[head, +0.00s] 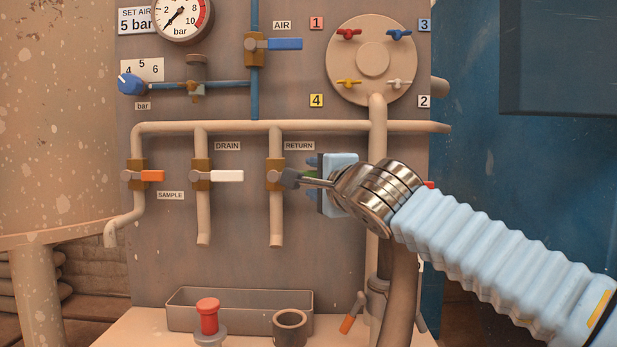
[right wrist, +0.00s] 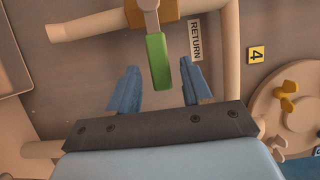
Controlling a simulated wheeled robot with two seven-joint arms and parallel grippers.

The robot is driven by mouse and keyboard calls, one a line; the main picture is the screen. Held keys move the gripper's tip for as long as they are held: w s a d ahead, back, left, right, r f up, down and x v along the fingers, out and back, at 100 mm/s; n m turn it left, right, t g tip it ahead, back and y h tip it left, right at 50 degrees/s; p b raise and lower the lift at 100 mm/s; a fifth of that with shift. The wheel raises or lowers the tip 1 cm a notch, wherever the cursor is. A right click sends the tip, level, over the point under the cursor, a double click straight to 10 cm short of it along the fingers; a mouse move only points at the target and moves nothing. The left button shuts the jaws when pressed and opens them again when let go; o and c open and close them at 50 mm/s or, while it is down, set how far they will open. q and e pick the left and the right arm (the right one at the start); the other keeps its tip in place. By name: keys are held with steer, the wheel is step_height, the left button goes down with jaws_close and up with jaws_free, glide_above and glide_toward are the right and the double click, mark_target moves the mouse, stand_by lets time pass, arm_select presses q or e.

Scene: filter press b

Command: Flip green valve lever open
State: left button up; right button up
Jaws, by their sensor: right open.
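The green valve lever (right wrist: 157,62) sits on the RETURN valve, with a grey stem on the brass body (right wrist: 152,14). It stands across its pipe. My right gripper (right wrist: 158,78) is open, its two blue fingers on either side of the lever's green end, with a gap on both sides; it does not hold it. In the head view my right gripper reaches in from the right at the RETURN valve (head: 275,174), and the wrist's dark parts hide most of the lever. My left gripper is in neither view.
An orange SAMPLE lever (head: 152,176) and a white DRAIN lever (head: 228,176) lie to the left. A blue AIR lever (head: 285,44) is above. A round plate (head: 372,60) with small coloured handles is at upper right. A grey tray (head: 240,298) stands below.

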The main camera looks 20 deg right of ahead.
mark_target(313, 177)
steer(key=w, duration=0.4)
steer(key=shift+a, duration=0.25)
jaws_close()
